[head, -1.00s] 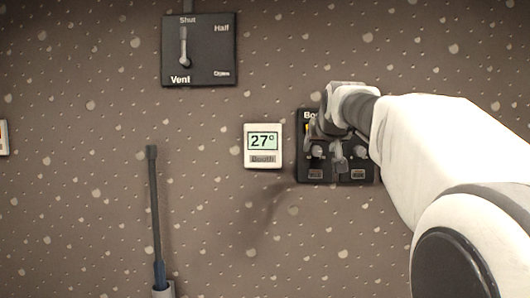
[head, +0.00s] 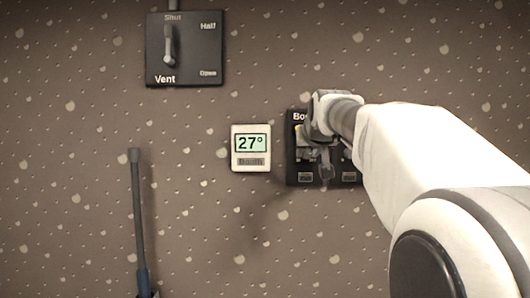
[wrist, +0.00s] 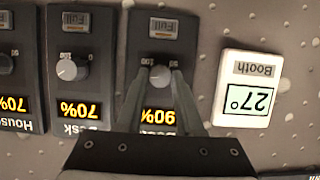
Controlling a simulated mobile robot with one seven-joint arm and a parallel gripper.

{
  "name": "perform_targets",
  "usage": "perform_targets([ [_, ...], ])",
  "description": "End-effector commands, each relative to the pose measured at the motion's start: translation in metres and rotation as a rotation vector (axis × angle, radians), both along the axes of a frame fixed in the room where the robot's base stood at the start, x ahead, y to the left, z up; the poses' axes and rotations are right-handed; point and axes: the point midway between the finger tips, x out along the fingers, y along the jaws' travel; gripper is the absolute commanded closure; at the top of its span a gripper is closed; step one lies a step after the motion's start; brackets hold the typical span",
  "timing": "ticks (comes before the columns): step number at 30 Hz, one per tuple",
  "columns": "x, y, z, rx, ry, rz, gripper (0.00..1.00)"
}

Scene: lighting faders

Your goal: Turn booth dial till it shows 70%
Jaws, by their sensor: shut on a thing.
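The booth dial (wrist: 160,78) is a small round grey knob in the wrist view, which shows the wall upside down. Its amber display (wrist: 158,122) reads 90%. The label below that is partly hidden by my gripper. My gripper (wrist: 160,82) is shut on the knob, with one finger on each side. In the head view my gripper (head: 322,158) is at the dark panel (head: 292,170) lettered "Bo", and my wrist and forearm hide much of the panel.
A Desk dial (wrist: 68,69) reading 70% and a House dial (wrist: 5,63) reading 70% sit alongside. A white Booth thermometer (head: 251,147) shows 27°. A Vent lever plate (head: 185,50) is up left. A dark rod (head: 138,215) stands lower left.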

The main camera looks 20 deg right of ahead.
Motion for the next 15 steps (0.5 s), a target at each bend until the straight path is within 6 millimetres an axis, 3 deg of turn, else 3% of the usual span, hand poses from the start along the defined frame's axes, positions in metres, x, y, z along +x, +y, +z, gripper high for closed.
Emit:
perform_targets([
  [15, 0.0004, 0.0014, -0.0002, -0.066, 0.019, 0.001, 1.00],
])
